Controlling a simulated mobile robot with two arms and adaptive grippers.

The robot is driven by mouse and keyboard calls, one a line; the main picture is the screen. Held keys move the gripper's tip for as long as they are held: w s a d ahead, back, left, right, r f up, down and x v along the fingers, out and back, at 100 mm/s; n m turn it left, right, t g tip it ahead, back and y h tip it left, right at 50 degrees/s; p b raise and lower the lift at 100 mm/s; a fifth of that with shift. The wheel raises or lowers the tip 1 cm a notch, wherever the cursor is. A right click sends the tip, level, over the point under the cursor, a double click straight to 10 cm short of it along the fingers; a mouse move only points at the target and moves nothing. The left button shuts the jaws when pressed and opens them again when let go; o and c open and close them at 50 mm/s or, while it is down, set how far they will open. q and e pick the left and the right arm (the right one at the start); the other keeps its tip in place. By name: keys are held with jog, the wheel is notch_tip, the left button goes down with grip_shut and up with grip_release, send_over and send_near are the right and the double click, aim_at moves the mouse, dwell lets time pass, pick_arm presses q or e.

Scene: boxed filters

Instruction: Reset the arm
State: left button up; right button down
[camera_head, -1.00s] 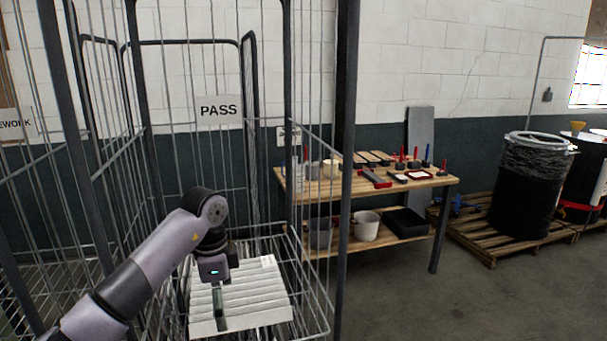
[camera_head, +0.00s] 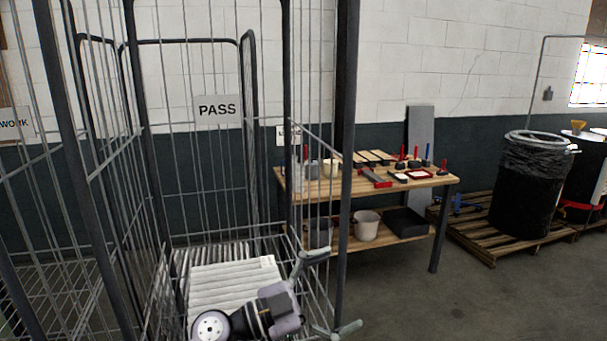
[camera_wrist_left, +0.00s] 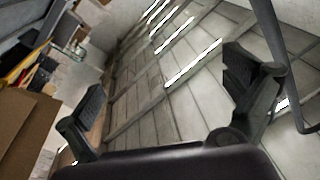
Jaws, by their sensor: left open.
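My left gripper (camera_head: 331,292) is low in the head view, at the front right of the wire cage (camera_head: 345,200) marked PASS. Its fingers are spread wide and point to the right, with nothing between them. In the left wrist view the two fingers (camera_wrist_left: 168,105) stand far apart, with the ceiling and its bright light strips behind them. White boxed filters (camera_head: 232,284) stand in a row in the cage, partly hidden by my left wrist. My right gripper is in neither view.
A wooden workbench (camera_head: 435,181) with tools and tubs stands right of the cage. A black bin (camera_head: 528,190) stands on a pallet (camera_head: 476,234) at the right. The floor (camera_head: 450,300) in front of the bench is clear. Cage bars stand close to my left gripper.

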pick_arm(q)
jog(key=w+a+n+t+y, duration=0.2)
jog(key=a+n+t+y, duration=0.9)
jog(key=a+n+t, duration=0.35)
jog(key=s+a+f+n+g+y, duration=0.25)
jog(key=a+f+y, duration=0.2)
jog(key=f, duration=0.25)
jog(key=s+a+f+n+g+y, duration=0.2)
jog(key=a+f+n+g+y, duration=0.15)
jog(key=a+f, duration=0.3)
jog(key=s+f+m+g, duration=0.1)
jog(key=s+f+g, duration=0.35)
jog(key=s, duration=0.45)
jog(key=s+a+f+g, duration=0.1)
jog(key=s+f+g, duration=0.2)
jog(key=s+f, duration=0.45)
jog(key=s+f+m+g, duration=0.1)
jog(key=s+f+g, duration=0.3)
jog(key=s, duration=0.6)
notch_tip(320, 180, down, 32)
jog(key=s+g+b, duration=0.1)
jog(key=s+b, duration=0.1)
jog(key=b, duration=0.3)
jog(key=s+a+f+g+b, duration=0.1)
jog(key=s+a+f+b, duration=0.2)
jog(key=s+f, duration=1.3)
notch_tip(320, 180, down, 3)
jog(key=shift+a+f+g+b, duration=0.15)
jog(key=shift+g+b, duration=0.15)
jog(key=shift+m, duration=0.25)
